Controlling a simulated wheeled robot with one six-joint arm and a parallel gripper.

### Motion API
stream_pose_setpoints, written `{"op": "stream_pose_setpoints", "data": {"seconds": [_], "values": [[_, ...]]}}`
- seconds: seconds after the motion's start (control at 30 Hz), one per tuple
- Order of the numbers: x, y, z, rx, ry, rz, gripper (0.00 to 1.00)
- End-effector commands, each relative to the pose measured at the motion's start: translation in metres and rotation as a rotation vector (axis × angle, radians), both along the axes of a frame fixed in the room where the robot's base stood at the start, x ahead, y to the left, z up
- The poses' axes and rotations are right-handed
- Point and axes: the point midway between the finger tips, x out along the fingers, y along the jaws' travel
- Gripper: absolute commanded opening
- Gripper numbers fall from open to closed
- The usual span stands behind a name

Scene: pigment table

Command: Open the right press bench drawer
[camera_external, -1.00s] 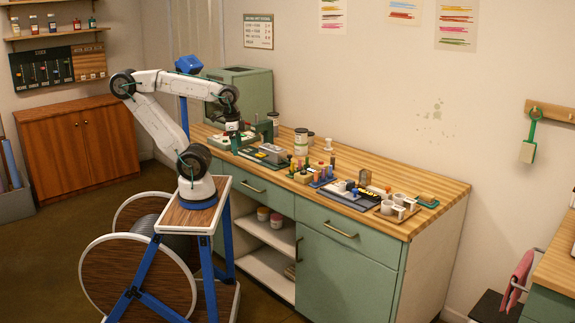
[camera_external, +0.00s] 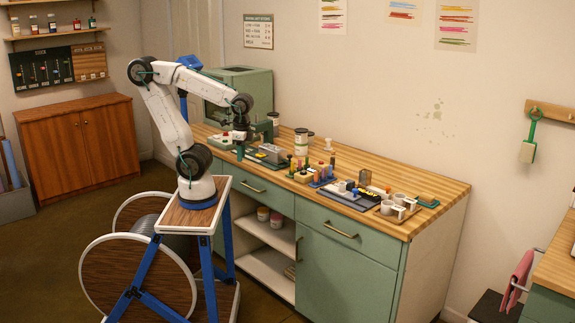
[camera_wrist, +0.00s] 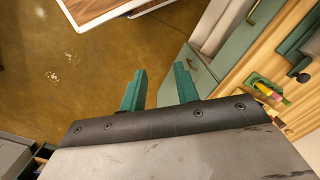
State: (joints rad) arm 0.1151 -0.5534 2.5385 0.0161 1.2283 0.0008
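The right press bench drawer (camera_external: 346,230) is the wide green drawer front under the wooden top, with a brass bar handle (camera_external: 341,229). It looks shut, flush with the front of the bench. My gripper (camera_external: 239,152) is over the left part of the bench, near its front edge, well to the left of that drawer. In the wrist view my gripper (camera_wrist: 160,88) shows two green fingers apart with nothing between them, above the floor beside the bench. A green drawer front with a brass handle (camera_wrist: 254,11) shows at the top there; I cannot tell which drawer.
The left drawer (camera_external: 250,184) looks shut, above open shelves with jars. The wooden top (camera_external: 445,190) carries jars, trays, a balance-like device and cups (camera_external: 398,199). A green cabinet (camera_external: 246,88) stands at the back left. The floor before the right drawer looks clear.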

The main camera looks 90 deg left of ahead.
Motion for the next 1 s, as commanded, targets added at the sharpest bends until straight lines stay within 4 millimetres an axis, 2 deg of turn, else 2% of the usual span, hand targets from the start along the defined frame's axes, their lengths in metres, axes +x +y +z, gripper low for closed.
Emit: {"op": "stream_pose_setpoints", "data": {"seconds": [0.2,0.53,0.77,1.0], "values": [[0.036,-0.004,-0.036,0.166,0.191,-0.153,0.31],[0.105,-0.008,-0.097,0.535,0.339,-0.330,0.31],[0.161,-0.022,-0.152,0.828,0.320,-0.461,0.31],[0.221,-0.054,-0.226,1.109,0.154,-0.616,0.31]]}}
